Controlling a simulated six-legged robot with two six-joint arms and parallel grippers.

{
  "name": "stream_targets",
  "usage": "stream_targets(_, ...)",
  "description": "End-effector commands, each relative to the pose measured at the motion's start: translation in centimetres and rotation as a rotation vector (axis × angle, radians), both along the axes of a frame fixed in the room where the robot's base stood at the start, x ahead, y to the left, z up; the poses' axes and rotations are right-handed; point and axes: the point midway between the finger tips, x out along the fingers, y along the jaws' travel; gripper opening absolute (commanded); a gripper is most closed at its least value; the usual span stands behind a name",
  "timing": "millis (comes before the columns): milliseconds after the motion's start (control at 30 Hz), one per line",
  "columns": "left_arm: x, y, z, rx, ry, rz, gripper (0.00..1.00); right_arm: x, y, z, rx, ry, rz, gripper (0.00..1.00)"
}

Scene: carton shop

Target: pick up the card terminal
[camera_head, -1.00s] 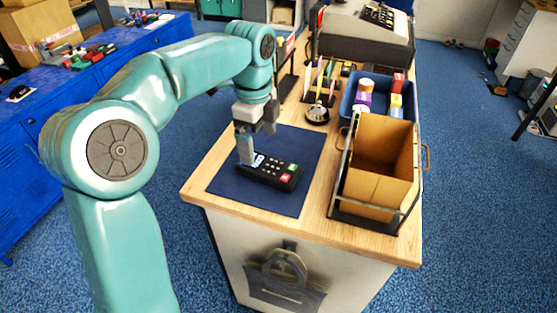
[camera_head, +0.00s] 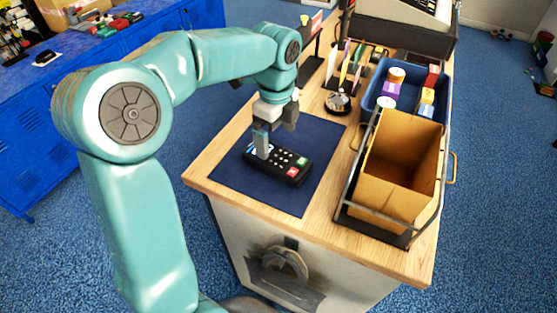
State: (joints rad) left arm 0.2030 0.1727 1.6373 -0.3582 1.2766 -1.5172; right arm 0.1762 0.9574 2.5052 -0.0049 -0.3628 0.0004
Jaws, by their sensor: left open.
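The card terminal (camera_head: 284,172) is a black handheld device with a keypad and red and green keys at its right end. It lies on a dark blue mat (camera_head: 235,181) on the wooden counter. My left gripper (camera_head: 266,146) is open and points down at the terminal's left end. One light grey finger shows in front of that end and hides part of it. I cannot tell whether the finger touches it. My right gripper is not in view.
Right of the mat, a black rack holds an open cardboard box (camera_head: 401,205). Behind it is a blue bin (camera_head: 372,97) with small goods. A bell (camera_head: 338,103), a pen stand and a cash register (camera_head: 413,22) stand farther back. The mat's front is clear.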

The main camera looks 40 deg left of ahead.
Motion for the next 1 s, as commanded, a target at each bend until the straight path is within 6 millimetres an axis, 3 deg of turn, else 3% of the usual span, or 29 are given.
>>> stream_targets(267,0.2,-0.2,-2.7,0.0,0.004,0.0,1.0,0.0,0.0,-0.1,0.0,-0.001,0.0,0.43)
stream_targets(500,0.5,-0.4,-6.4,0.0,0.003,0.0,1.0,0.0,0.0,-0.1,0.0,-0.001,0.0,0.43)
stream_targets(800,0.6,-0.4,-7.2,0.0,0.0,0.0,1.0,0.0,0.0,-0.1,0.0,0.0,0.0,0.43)
stream_targets(833,0.6,-0.4,-7.2,0.0,0.0,0.0,0.97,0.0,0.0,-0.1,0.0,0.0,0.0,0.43)
stream_targets(867,0.6,-0.4,-7.2,0.0,0.0,0.0,0.87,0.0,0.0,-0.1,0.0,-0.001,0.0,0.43)
stream_targets(1000,0.6,-0.4,-7.2,0.0,0.0,0.0,0.41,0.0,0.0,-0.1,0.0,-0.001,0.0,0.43)
